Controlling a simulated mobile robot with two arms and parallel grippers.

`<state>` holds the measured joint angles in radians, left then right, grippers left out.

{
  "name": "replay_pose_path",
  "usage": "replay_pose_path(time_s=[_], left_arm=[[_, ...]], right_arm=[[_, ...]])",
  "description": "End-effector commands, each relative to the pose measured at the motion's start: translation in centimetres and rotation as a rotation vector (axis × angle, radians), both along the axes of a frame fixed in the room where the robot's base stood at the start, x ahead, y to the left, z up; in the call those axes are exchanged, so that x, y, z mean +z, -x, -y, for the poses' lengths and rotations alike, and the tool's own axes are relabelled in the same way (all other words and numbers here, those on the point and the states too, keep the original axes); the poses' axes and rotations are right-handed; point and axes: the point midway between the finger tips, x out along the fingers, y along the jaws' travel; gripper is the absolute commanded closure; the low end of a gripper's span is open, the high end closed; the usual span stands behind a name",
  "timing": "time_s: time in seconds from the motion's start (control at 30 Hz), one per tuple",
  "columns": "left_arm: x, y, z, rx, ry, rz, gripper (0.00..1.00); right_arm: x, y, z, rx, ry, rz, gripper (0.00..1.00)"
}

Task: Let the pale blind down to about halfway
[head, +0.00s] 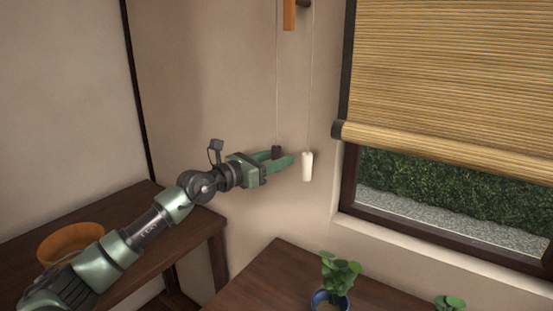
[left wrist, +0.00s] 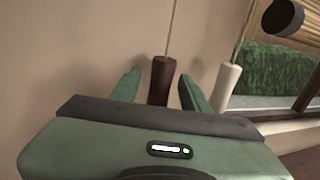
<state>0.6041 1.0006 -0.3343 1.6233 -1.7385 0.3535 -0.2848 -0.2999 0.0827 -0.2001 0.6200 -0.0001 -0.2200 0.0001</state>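The pale straw-coloured blind (head: 450,75) hangs over the upper part of the window, its rolled lower edge (head: 440,151) sloping across the picture above uncovered glass. Two thin cords hang on the wall left of the window. One ends in a dark brown pull (head: 277,150), the other in a white pull (head: 307,167). My left gripper (head: 282,161) is at the dark pull. In the left wrist view the dark pull (left wrist: 162,80) stands upright between the open fingers, with small gaps beside it; the white pull (left wrist: 227,86) is outside the right finger. My right gripper is not in view.
A wooden table (head: 255,287) below bears a plant in a blue pot (head: 325,300), with another plant (head: 450,302) at right. An orange bowl (head: 70,243) sits on a dark wooden surface at left, under my arm. An orange object (head: 289,14) is high on the wall.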

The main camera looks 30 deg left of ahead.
Motion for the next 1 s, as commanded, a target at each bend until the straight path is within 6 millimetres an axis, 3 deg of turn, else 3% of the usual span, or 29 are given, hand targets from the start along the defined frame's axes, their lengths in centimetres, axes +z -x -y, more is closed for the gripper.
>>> replay_pose_path(time_s=[0.27, 0.43, 1.0], left_arm=[[0.1, 0.0, 0.0, 0.0, 0.0, 0.001, 0.55], [1.7, 0.0, 0.0, 0.0, -0.001, 0.005, 0.55], [15.3, 0.0, 0.0, 0.001, 0.001, 0.006, 0.55]], right_arm=[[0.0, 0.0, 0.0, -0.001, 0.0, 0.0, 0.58], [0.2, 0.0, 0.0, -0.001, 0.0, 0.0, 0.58], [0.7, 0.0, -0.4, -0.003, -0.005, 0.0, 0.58]])
